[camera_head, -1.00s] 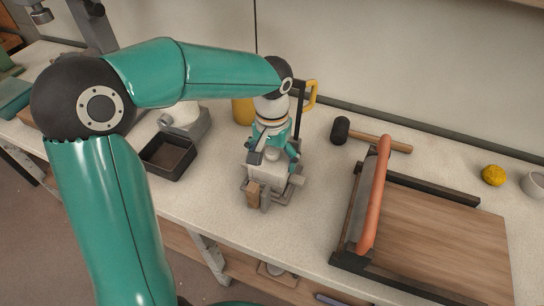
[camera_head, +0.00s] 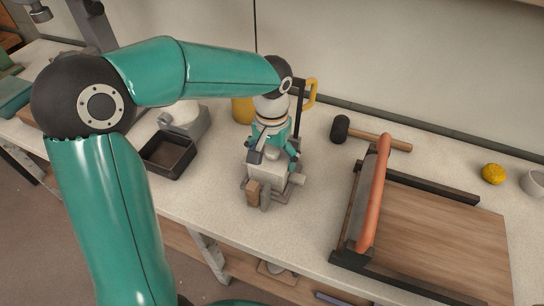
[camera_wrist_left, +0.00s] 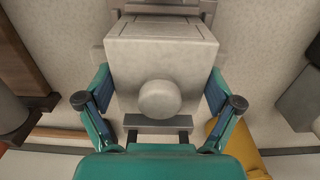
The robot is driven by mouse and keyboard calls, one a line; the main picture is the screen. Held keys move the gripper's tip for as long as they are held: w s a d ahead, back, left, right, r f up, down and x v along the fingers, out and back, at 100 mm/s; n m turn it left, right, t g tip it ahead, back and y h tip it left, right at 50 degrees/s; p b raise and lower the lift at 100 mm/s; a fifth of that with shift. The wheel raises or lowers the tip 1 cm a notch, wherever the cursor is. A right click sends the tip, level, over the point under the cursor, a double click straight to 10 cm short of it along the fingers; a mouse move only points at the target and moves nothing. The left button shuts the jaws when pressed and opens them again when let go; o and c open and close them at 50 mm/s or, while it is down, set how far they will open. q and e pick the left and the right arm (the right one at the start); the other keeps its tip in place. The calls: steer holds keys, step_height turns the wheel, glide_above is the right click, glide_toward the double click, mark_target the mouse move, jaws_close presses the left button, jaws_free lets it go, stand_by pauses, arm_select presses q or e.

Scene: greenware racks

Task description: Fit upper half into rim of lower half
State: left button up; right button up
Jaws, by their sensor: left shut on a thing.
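The upper half (camera_wrist_left: 160,60) is a pale grey block with a round knob, large in the middle of the left wrist view. It also shows in the head view (camera_head: 267,170), partly behind my gripper. My left gripper (camera_head: 274,152) is above the bench, with its teal fingers on both sides of the block, shut on it. The fingers also show in the left wrist view (camera_wrist_left: 160,102). The lower half cannot be clearly told apart from the grey parts under the block. I cannot tell whether the halves touch. My right gripper is not in view.
A dark tray (camera_head: 168,172) stands left of the block. A yellow mug (camera_head: 243,110) is behind my gripper. Bare bench lies between the block and board.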

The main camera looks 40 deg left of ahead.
mark_target(272, 150)
arm_select(q)
steer(key=o, duration=1.1)
step_height(272, 150, up, 12)
stand_by(0.4)
